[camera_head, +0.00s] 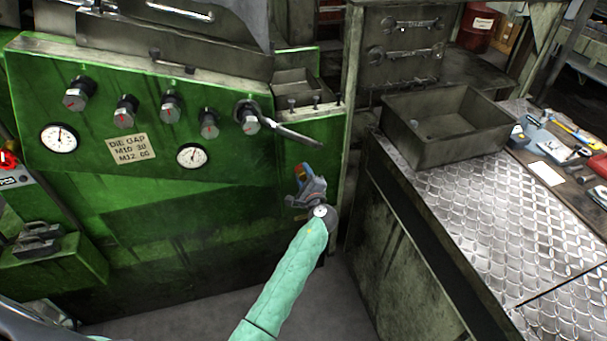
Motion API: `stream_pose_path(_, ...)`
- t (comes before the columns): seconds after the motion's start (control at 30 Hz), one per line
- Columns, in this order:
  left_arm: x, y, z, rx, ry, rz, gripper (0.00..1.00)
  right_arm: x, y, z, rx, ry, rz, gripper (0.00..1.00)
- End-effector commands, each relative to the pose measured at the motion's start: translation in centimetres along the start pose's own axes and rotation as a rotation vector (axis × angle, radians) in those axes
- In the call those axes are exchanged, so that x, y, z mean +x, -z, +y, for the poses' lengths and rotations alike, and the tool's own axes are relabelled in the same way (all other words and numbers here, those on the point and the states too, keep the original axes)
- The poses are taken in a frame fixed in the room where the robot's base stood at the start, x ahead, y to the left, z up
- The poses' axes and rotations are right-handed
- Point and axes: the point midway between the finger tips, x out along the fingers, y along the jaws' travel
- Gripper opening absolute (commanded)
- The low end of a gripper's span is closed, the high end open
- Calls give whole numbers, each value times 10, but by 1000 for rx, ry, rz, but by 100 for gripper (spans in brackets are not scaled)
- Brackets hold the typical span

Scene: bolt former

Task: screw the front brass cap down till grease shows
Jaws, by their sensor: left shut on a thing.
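My left gripper (302,179) reaches up on its pale green sleeved arm to the right end of the green machine front (230,225). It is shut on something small. No grease can be seen around the fingers. My right gripper is not in view.
The green panel above carries several knobs (169,108), two dials (60,138) and a die gap label (128,148). A spanner (290,133) slants from the rightmost knob, above my gripper. A metal bin (440,150) stands on the tread-plate bench (490,215) at right.

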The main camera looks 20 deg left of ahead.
Motion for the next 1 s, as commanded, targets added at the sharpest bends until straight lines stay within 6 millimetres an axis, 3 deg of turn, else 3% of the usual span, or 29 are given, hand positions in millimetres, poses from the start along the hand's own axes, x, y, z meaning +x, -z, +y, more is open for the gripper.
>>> stream_pose_path(0.53, -1, 2, 2, 23, -2, 3, 14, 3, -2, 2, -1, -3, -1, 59)
stream_pose_path(0.57, -1, 2, 2, 23, -2, 3, 43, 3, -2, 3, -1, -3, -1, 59)
stream_pose_path(0.63, -1, 2, 2, 23, -2, 3, 56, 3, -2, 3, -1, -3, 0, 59)
stream_pose_path(1.0, -3, 1, 2, 21, -1, 1, 59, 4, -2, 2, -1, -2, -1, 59)
